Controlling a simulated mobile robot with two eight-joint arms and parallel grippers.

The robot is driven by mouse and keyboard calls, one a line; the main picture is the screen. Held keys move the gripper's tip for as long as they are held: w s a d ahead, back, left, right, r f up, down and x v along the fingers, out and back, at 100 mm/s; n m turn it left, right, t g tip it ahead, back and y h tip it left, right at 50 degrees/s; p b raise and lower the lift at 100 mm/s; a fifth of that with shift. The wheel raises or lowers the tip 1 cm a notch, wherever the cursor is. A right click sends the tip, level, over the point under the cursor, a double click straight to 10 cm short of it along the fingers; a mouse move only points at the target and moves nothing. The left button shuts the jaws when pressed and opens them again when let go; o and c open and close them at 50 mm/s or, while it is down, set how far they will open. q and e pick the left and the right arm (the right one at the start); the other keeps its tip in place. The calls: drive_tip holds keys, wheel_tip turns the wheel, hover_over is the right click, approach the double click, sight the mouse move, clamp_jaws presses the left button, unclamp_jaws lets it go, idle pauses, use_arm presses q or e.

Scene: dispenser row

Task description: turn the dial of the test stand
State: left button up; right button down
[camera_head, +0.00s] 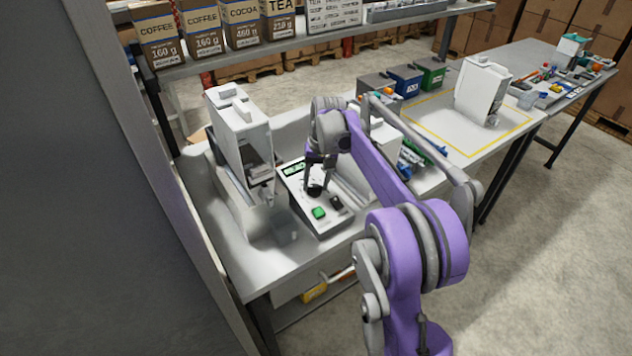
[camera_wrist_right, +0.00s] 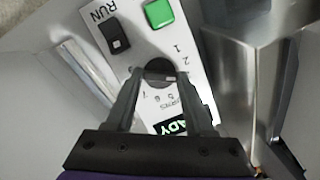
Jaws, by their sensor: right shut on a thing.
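The test stand (camera_head: 328,218) is a light panel on the table with a green display reading READY, a green button (camera_head: 319,212) and a black rocker switch (camera_head: 337,203). The right wrist view shows its panel (camera_wrist_right: 185,60) with the green button (camera_wrist_right: 159,13), the switch marked RUN (camera_wrist_right: 113,36) and a dark round dial (camera_wrist_right: 159,70) ringed by numbers. My right gripper (camera_head: 315,186) is over the panel from above. In the right wrist view its fingers (camera_wrist_right: 160,78) stand on both sides of the dial, shut on it. The dial's far part is hidden by the fingers. My left gripper is not in view.
A white dispenser (camera_head: 240,135) stands close left of the test stand. Coloured boxes (camera_head: 418,78) and another white dispenser (camera_head: 484,90) stand farther back right. A shelf with coffee, cocoa and tea boxes (camera_head: 200,30) runs behind. A yellow-outlined area (camera_head: 440,125) has free room.

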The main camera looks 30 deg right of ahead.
sight(320, 188)
idle(0.3)
drive_tip(key=shift+c, duration=1.4)
unclamp_jaws()
wheel_tip(320, 188, up, 11)
drive_tip(key=d, duration=0.1)
drive_tip(key=shift+s+f+p, duration=0.15)
drive_tip(key=shift+s+p, duration=0.1)
drive_tip(key=shift+p, duration=0.15)
drive_tip(key=s+a+f+n+t+h, duration=0.1)
drive_tip(key=s+a+f+n+t, duration=0.1)
drive_tip(key=s+a, duration=0.8)
drive_tip(key=s+a+f+n+t, duration=0.1)
drive_tip(key=s+a+f, duration=0.2)
drive_tip(key=s+f, duration=0.2)
drive_tip(key=s+a+f+n+t, duration=0.2)
drive_tip(key=s+f, duration=0.4)
drive_tip(key=s, duration=0.6)
drive_tip(key=shift+s+a+f, duration=0.15)
drive_tip(key=shift+a+f, duration=0.15)
drive_tip(key=shift+a, duration=0.1)
